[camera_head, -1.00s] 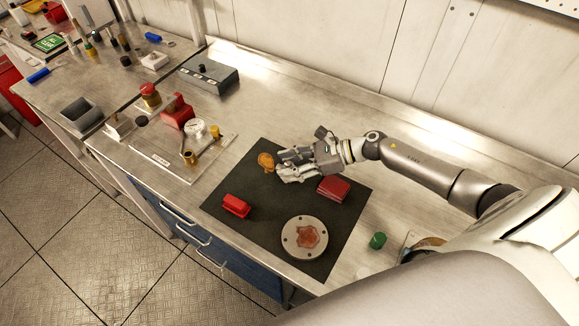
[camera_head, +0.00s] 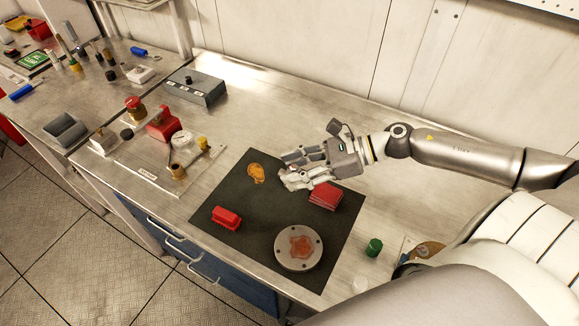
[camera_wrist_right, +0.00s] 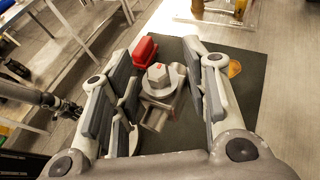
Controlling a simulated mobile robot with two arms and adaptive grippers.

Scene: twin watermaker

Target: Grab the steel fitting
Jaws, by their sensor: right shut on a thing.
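My right gripper (camera_head: 286,168) is over the upper part of the dark mat (camera_head: 214,205), between the orange piece (camera_head: 256,173) and the dark red block (camera_head: 326,195). In the right wrist view, the steel fitting (camera_wrist_right: 158,78), grey with a hexagonal top, shows between the fingers of my right gripper (camera_wrist_right: 168,95), which is shut on it. The exact finger contact is hard to make out. In the head view the fitting is hidden by the hand. My left gripper is not in view.
A red block (camera_head: 226,217) and a round flange (camera_head: 298,247) with a reddish patch lie on the mat. A green cap (camera_head: 374,247) stands right of it. A panel with a gauge (camera_head: 182,139) and a grey box (camera_head: 195,85) are at left. The bench toward the wall is clear.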

